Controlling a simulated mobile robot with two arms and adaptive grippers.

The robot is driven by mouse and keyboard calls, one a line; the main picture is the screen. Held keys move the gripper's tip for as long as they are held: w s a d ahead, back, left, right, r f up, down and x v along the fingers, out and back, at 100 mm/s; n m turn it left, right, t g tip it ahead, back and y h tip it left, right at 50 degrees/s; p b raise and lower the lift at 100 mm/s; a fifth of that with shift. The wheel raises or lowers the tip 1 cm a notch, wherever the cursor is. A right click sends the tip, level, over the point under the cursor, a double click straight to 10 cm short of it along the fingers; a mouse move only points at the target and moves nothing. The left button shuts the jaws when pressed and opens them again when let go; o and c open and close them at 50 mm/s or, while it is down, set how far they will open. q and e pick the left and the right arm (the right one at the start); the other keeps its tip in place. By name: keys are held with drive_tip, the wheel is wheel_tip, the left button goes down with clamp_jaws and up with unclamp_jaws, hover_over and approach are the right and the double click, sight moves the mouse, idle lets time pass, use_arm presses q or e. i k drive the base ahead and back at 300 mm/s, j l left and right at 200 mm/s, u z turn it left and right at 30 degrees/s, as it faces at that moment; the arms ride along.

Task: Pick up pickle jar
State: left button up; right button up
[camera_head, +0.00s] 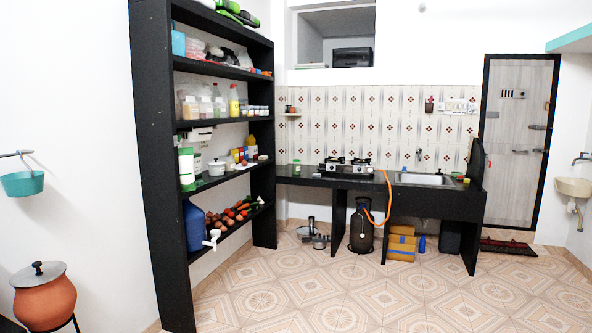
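I cannot tell for certain which container is the pickle jar. A small jar with a green band (296,167) stands on the black counter (310,177), left of the stove. Several small jars (256,111) stand in a row on a middle shelf of the black rack, beside a yellow bottle (233,101). A white pot with a lid (217,167) sits on a lower shelf. Neither of my grippers is in view.
The tall black rack (165,165) stands at left centre. A clay pot (45,297) is at the lower left. The stove (347,166) and sink (420,178) are on the counter, with a gas cylinder (361,232) and boxes (402,243) below. The tiled floor (400,300) in front is clear.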

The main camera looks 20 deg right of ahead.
sight(296, 164)
drive_tip(key=i+l+z, duration=0.45)
drive_tip(key=i, duration=0.4)
drive_tip(key=i+l+z, duration=0.1)
drive_tip(key=i+z, duration=0.35)
drive_tip(key=i, duration=0.4)
drive_tip(key=i+j+z, duration=0.15)
drive_tip(key=i+z, duration=0.3)
drive_tip(key=i, duration=0.4)
drive_tip(key=i+u, duration=0.2)
drive_tip(key=i, duration=0.4)
drive_tip(key=i+u, duration=0.2)
drive_tip(key=i, duration=0.35)
drive_tip(key=i+l+u, duration=0.2)
drive_tip(key=i, duration=0.35)
drive_tip(key=i+l+u, duration=0.2)
drive_tip(key=i, duration=0.4)
